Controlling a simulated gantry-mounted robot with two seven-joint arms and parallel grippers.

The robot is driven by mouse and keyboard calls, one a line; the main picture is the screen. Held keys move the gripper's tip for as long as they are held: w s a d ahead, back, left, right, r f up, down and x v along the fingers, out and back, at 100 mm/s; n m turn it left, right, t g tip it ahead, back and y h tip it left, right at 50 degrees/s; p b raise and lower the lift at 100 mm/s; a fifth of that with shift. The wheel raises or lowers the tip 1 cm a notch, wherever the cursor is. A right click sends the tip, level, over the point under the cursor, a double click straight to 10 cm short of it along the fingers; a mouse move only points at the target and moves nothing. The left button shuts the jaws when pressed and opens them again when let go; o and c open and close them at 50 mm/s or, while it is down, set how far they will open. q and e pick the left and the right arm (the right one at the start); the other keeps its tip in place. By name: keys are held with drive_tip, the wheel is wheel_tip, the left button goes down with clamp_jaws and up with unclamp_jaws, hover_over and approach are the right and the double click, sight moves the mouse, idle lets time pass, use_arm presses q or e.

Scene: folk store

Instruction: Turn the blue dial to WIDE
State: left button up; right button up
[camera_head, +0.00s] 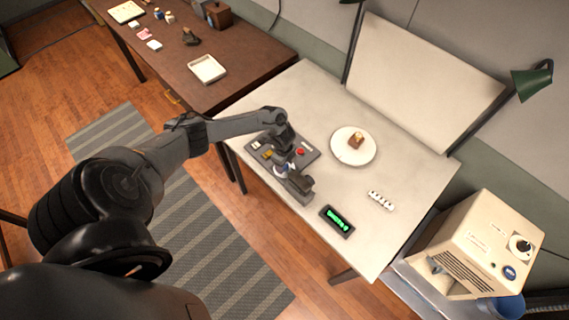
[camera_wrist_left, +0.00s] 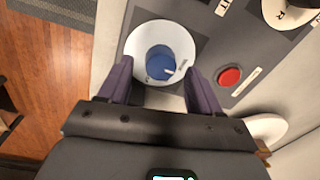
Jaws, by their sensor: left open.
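The blue dial (camera_wrist_left: 160,62) is a blue knob with a white pointer inside a wide white ring, on a dark grey control panel (camera_wrist_left: 205,45). The pointer is toward the lower right of the knob in the left wrist view. No WIDE label is readable there. My left gripper (camera_wrist_left: 157,72) is open, with one dark finger on each side of the dial's ring; I cannot tell whether they touch it. In the head view the gripper (camera_head: 291,177) is over the front part of the panel (camera_head: 310,154) and hides much of the dial. My right gripper is not in view.
A red button (camera_wrist_left: 230,76) sits close right of the dial, with another white dial (camera_wrist_left: 290,10) beyond. On the pale table (camera_head: 315,100) are a plate (camera_head: 344,156) with a brown block, a green-lit display (camera_head: 337,221) and a white strip (camera_head: 381,200). A beige machine (camera_head: 482,240) stands right.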

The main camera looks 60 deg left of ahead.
use_arm(q)
wheel_tip(320, 180, up, 10)
drive_tip(key=shift+s+f+p, duration=0.15)
drive_tip(key=shift+s+p, duration=0.05)
drive_tip(key=shift+p, duration=0.1)
idle(0.4)
